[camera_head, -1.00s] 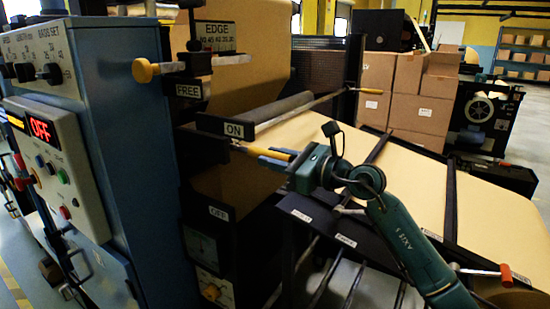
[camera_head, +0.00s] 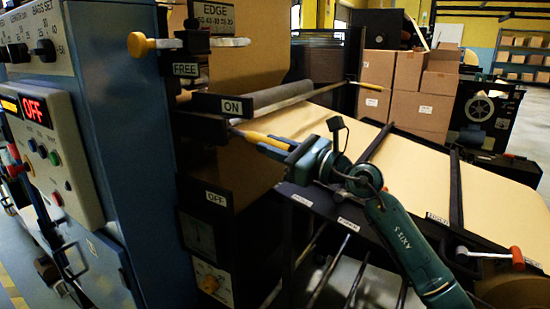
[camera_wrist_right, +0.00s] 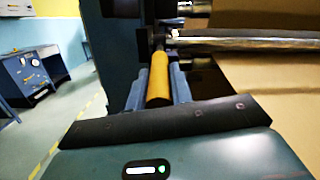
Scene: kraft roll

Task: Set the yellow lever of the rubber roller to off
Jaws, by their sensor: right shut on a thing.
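The yellow lever (camera_head: 262,138) of the rubber roller (camera_head: 270,97) sticks out to the right from the machine, sloping slightly down. It lies just below the ON label (camera_head: 232,107) and well above the OFF label (camera_head: 216,198). My right gripper (camera_head: 277,147) is shut on the lever. In the right wrist view the yellow lever (camera_wrist_right: 158,80) runs between the two blue fingers (camera_wrist_right: 158,92), and its far end meets the dark mount by the metal roller bar. My left gripper is not in view.
A second yellow-ended knob (camera_head: 140,44) sits by the FREE label (camera_head: 185,69), above. The blue control cabinet (camera_head: 120,130) stands at left with a display reading OFF. The kraft paper web (camera_head: 420,160) and its dark frame lie to the right. A red-handled crank (camera_head: 514,255) is at lower right.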

